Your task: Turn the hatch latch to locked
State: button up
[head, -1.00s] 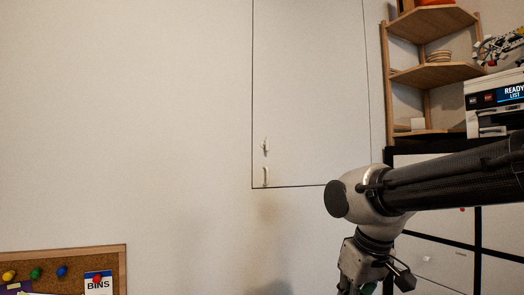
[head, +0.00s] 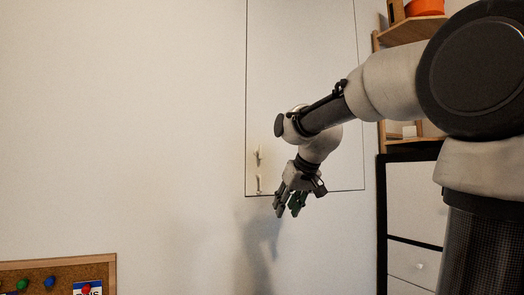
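The hatch is a tall pale panel (head: 300,60) in the wall, outlined by a thin dark line. Two small pale fittings sit one above the other near its lower left corner. The upper fitting (head: 258,155) has a small upright part. The lower fitting (head: 258,184) is a short upright piece near the bottom edge. Which of them is the latch is too small to tell. My gripper (head: 287,209) is to the right of and a little below the fittings, fingers pointing down and spread apart. It appears empty and apart from them.
A corkboard (head: 110,285) with coloured pins is at the lower left. A wooden corner shelf (head: 415,30) holding an orange object (head: 425,7) and a dark-framed white drawer cabinet (head: 415,200) stand at the right. The wall left of the hatch is bare.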

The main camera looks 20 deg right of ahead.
jog(key=w+r+t, duration=0.4)
jog(key=w+r, duration=0.5)
jog(key=r, duration=0.4)
jog(key=t, duration=0.2)
send_near(262, 149)
jog(key=w, duration=0.2)
jog(key=shift+n, duration=0.4)
jog(key=x, duration=0.7)
jog(key=shift+w+f, duration=0.15)
jog(key=shift+f, duration=0.35)
grip_shut()
